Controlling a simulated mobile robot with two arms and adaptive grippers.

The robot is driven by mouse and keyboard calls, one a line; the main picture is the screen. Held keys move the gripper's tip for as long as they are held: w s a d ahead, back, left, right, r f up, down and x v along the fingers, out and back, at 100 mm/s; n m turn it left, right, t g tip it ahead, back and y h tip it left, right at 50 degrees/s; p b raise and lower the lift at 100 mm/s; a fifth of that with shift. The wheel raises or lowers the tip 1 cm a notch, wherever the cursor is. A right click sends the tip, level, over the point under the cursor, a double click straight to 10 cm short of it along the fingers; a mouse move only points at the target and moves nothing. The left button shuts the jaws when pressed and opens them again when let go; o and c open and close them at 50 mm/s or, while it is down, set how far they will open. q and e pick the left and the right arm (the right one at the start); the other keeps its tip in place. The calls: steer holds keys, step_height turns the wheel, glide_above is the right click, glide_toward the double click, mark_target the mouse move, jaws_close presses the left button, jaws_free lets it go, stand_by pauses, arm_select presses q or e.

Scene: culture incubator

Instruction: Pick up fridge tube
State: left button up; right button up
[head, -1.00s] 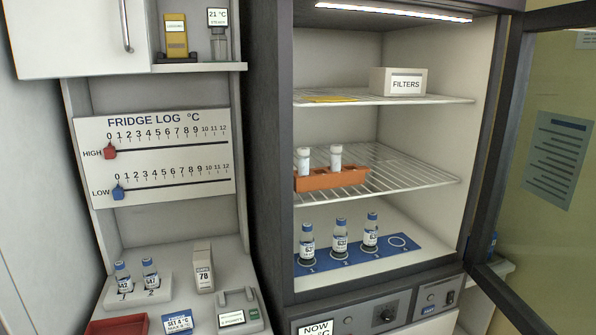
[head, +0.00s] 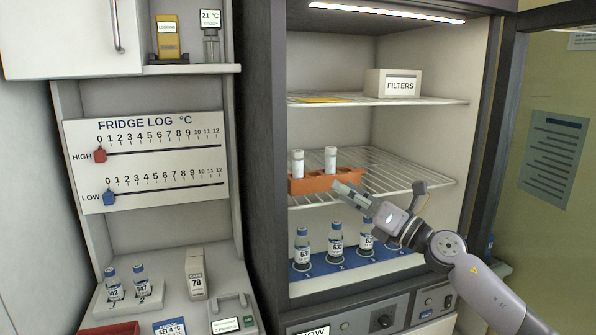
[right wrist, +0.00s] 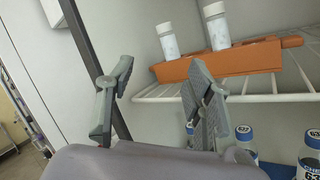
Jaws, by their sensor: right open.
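Two white tubes stand upright in an orange rack (head: 318,184) on the middle wire shelf of the open fridge, the left tube (head: 298,164) and the right tube (head: 331,161). In the right wrist view the left tube (right wrist: 168,41) and right tube (right wrist: 217,27) rise from the rack (right wrist: 235,61). My right gripper (head: 350,193) is open and empty, in front of the shelf near the rack's right end. Its spread fingers also show in the right wrist view (right wrist: 160,90), lower than the tubes, with neither tube between them. My left gripper is out of view.
Blue-capped vials (head: 302,248) stand on a blue mat (head: 330,270) on the fridge floor, below my right gripper. A FILTERS box (head: 394,84) sits on the upper shelf. The open fridge door (head: 500,160) is at the right. Two more vials (head: 143,283) stand in a holder at left.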

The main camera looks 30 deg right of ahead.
step_height(320, 180, up, 5)
steer(key=d+n+g, duration=0.3)
steer(key=n, duration=0.3)
steer(key=n+p, duration=0.1)
steer(key=p, duration=0.7)
glide_toward(303, 152)
steer(key=w, duration=0.5)
steer(key=shift+w+a+p, duration=0.4)
steer(key=shift+w+a, duration=0.3)
steer(key=shift+a, duration=0.05)
steer(key=p+x, duration=0.1)
steer(key=x, duration=0.1)
steer(key=p+x, duration=0.2)
steer(key=shift+a+r, duration=0.15)
steer(key=shift+a, duration=0.25)
steer(key=shift+w+a+f+p, duration=0.2)
steer(key=shift+w+p, duration=0.1)
steer(key=shift+w, duration=0.15)
steer(key=shift+s+d, duration=0.1)
steer(key=shift+d, duration=0.05)
steer(key=shift+c, duration=0.8)
jaws_close()
